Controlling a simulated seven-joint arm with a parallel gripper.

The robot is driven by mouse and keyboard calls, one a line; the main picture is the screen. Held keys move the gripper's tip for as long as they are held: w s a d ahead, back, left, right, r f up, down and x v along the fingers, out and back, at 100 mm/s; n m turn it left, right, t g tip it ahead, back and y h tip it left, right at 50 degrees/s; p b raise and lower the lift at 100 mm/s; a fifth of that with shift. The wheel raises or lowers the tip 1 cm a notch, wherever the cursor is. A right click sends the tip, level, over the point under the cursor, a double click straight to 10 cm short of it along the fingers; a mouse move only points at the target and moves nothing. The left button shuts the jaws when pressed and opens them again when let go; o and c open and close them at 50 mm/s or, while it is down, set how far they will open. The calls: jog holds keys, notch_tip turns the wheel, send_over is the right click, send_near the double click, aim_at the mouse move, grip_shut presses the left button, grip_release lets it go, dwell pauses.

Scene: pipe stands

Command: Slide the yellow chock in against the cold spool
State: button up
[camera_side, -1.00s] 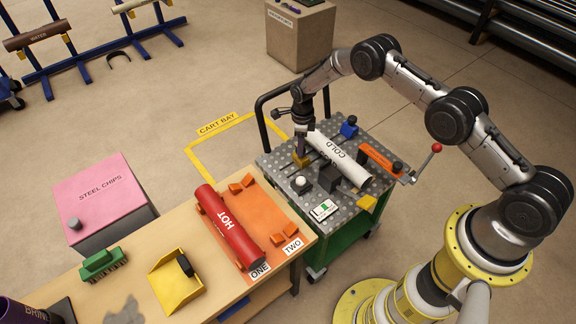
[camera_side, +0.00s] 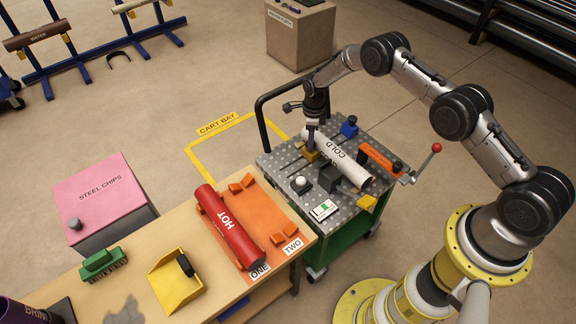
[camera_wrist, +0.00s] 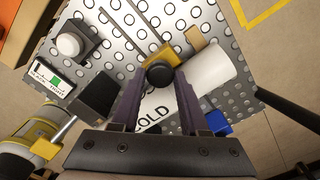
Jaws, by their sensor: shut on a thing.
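The yellow chock (camera_side: 312,156) is on the perforated cart top, beside the far end of the white cold spool (camera_side: 340,161). My gripper (camera_side: 311,146) points down over the chock. In the wrist view my gripper (camera_wrist: 159,84) has its fingers on either side of a round black knob (camera_wrist: 160,75) at the chock (camera_wrist: 171,52), and is shut on it. The chock lies right alongside the cold spool (camera_wrist: 212,74); I cannot tell whether they touch. My fingers and the knob hide part of the spool and chock.
Another yellow block (camera_side: 367,202) is at the spool's near end. A dark block (camera_side: 329,179) and a white-topped button (camera_side: 301,183) are left. The red hot spool (camera_side: 228,225) lies on the bench.

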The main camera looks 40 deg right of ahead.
jog(key=shift+d+r, duration=0.1)
jog(key=shift+d, duration=0.3)
jog(key=o, duration=0.8)
jog(key=shift+a, duration=0.1)
jog(key=shift+r, duration=3.45)
